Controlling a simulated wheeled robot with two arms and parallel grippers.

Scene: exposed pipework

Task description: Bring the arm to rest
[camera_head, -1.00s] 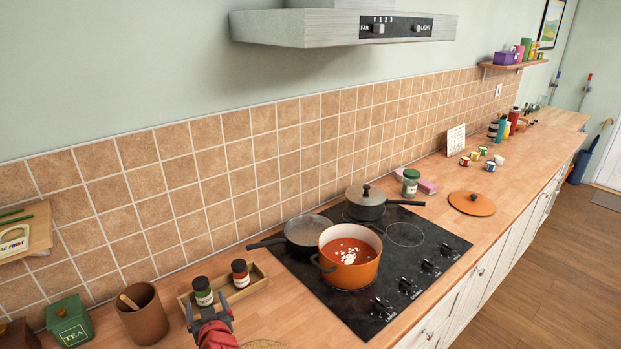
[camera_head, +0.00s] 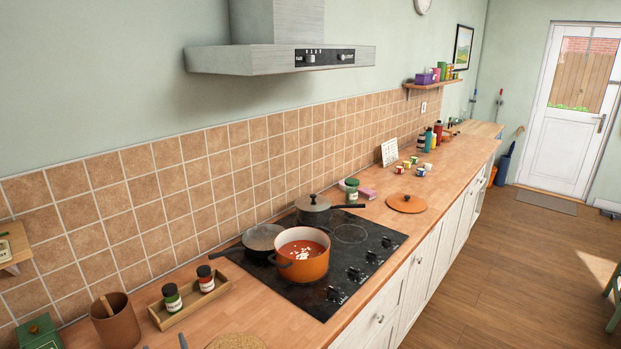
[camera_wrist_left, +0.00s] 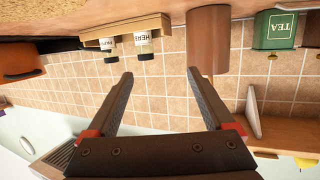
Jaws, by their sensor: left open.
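My left gripper (camera_wrist_left: 160,73) is open with nothing between its fingers in the left wrist view, which is upside down. In the head view only its dark fingertips (camera_head: 165,344) show at the bottom edge, in front of the spice tray. The wooden tray (camera_head: 190,302) holds two jars, one with a green label (camera_head: 172,298) and one with a red label (camera_head: 206,279), both upright. In the wrist view the jars (camera_wrist_left: 142,42) stand beyond the fingers, apart from them. The rest of my left arm is hidden in the head view. My right gripper is not in view.
A brown utensil pot (camera_head: 115,322) and green tea tin (camera_head: 39,334) stand left of the tray. The orange pot of soup (camera_head: 302,269) and two dark pans are on the black hob (camera_head: 345,285). A range hood (camera_head: 280,60) hangs above. Floor (camera_head: 470,270) is open at right.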

